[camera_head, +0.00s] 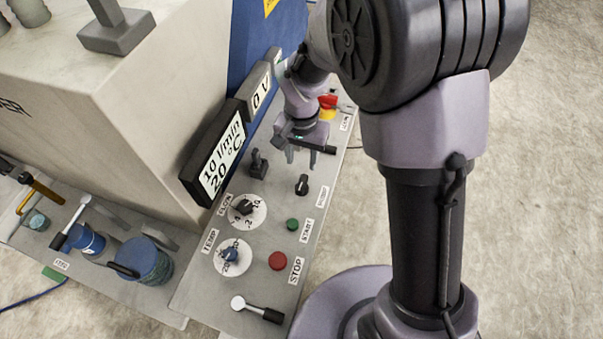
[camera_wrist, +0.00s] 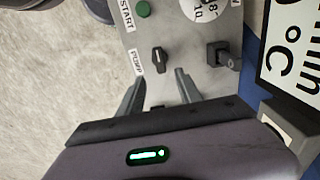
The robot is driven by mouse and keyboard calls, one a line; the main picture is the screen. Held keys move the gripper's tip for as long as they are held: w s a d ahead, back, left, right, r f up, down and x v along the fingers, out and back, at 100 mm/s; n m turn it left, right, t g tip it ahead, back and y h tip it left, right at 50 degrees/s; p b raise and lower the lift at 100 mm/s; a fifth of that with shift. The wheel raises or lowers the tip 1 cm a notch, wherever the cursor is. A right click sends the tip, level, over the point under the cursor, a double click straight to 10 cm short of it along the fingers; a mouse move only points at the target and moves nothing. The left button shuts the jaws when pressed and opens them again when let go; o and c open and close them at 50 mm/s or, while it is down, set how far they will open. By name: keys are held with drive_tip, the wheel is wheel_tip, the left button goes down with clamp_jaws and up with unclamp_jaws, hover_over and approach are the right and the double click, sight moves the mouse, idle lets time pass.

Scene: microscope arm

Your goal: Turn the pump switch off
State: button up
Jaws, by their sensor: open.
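The pump switch (camera_head: 302,184) is a small black rotary knob on the grey control panel, beside a small label. In the wrist view the pump switch (camera_wrist: 160,58) stands beside the label PUMP (camera_wrist: 137,62), its bar pointing roughly up and down the picture. My gripper (camera_head: 304,152) is over the panel, a little beyond the knob in the head view. In the wrist view my gripper (camera_wrist: 160,76) is open and empty, its two fingers apart, with the knob just past the gap between the tips. I see no contact with the knob.
A black lever switch (camera_head: 258,164) stands left of the knob. The green START button (camera_head: 292,224), red STOP button (camera_head: 278,261), flow dial (camera_head: 243,210) and temp dial (camera_head: 232,257) lie nearer. A display box (camera_head: 213,160) rises at left. A red knob (camera_head: 328,101) is beyond my gripper.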

sight(302, 183)
wheel_tip(302, 183, down, 12)
drive_tip(key=shift+r+b, duration=0.25)
drive_tip(key=shift+b, duration=0.9)
drive_tip(key=shift+s, duration=0.1)
clamp_jaws()
